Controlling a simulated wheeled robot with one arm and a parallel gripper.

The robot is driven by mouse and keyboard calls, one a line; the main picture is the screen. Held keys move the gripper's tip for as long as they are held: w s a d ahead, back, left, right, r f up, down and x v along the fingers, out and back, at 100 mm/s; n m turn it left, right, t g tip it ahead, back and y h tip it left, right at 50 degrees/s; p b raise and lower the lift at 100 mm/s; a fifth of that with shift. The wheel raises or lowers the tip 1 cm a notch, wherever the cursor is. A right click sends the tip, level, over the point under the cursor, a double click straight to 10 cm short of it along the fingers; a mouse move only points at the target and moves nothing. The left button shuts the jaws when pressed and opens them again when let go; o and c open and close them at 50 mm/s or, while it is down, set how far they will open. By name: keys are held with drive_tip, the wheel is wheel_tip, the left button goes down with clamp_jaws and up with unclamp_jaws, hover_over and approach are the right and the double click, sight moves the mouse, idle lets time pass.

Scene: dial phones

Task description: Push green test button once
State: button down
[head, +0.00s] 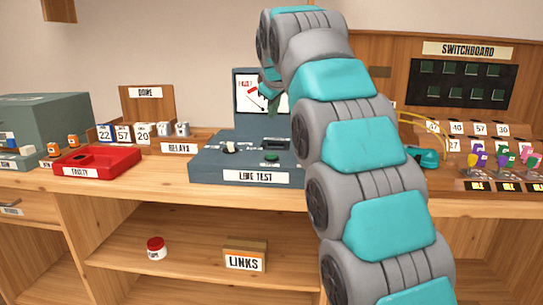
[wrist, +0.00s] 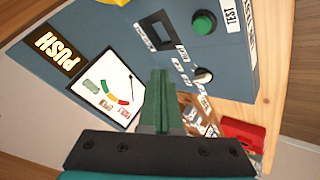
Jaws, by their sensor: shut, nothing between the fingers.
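The green test button (head: 271,157) sits on top of the grey-blue line test box (head: 215,165), near its front edge by the LINE TEST label. In the wrist view the green button (wrist: 204,23) is round and raised, at the upper right. My gripper (wrist: 162,75) has its green fingers shut and empty. It hangs over the box, with the button ahead and to the right of the fingertips in that view, apart from them. In the head view my arm hides most of the gripper in front of the box's screen.
A red tray (head: 98,160) stands left of the box. A switchboard (head: 458,85) with coloured plugs is at the right. A shelf lies below.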

drive_tip(key=b, duration=0.5)
hover_over(273, 156)
wheel_tip(273, 156, down, 7)
drive_tip(key=shift+f, duration=0.15)
drive_tip(key=shift+f+b, duration=0.4)
drive_tip(key=shift+f, duration=0.05)
drive_tip(key=shift+f, duration=0.15)
idle(1.2)
drive_tip(key=shift+f, duration=0.25)
drive_tip(key=shift+f+b, duration=0.4)
drive_tip(key=shift+f, duration=0.15)
idle(0.7)
idle(0.3)
drive_tip(key=shift+r+p, duration=0.8)
drive_tip(key=shift+r, duration=0.2)
